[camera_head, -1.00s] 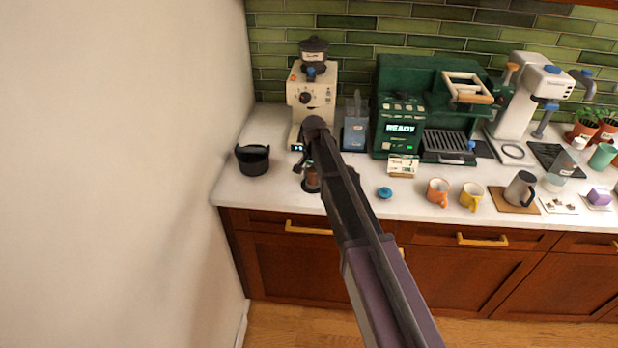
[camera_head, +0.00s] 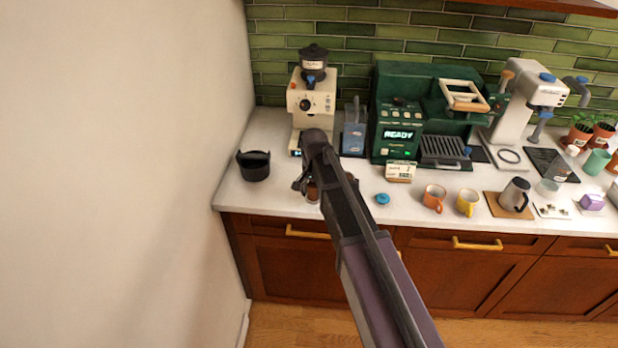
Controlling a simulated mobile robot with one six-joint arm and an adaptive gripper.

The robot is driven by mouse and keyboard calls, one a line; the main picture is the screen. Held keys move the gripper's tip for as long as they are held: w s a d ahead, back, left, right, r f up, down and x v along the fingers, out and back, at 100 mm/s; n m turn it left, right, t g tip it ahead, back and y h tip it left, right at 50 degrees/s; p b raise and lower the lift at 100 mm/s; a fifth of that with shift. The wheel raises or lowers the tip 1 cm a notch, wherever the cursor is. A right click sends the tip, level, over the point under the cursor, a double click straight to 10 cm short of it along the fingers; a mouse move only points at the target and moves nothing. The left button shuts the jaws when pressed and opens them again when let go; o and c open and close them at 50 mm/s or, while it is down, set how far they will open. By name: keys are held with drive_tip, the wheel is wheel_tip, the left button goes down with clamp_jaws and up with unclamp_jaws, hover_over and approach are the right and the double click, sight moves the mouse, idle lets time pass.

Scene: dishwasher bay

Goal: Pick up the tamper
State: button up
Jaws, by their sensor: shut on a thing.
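My gripper (camera_head: 305,184) is low over the front left of the white counter, at the end of my dark arm. It is shut on a small brown thing (camera_head: 313,191), which looks like the tamper's handle. My arm and fingers hide much of it. I cannot tell whether its base touches the counter.
A black round container (camera_head: 254,166) stands to the left, near the wall. The cream grinder (camera_head: 318,104) and blue box (camera_head: 353,140) are behind. A blue disc (camera_head: 382,199), a small sign (camera_head: 400,171) and orange (camera_head: 434,198) and yellow (camera_head: 467,202) cups lie right.

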drive_tip(key=s, duration=0.7)
drive_tip(key=shift+s+d+r, duration=0.25)
drive_tip(key=shift+d+r, duration=0.05)
drive_tip(key=shift+r, duration=0.05)
drive_tip(key=shift+a, duration=0.15)
idle(0.3)
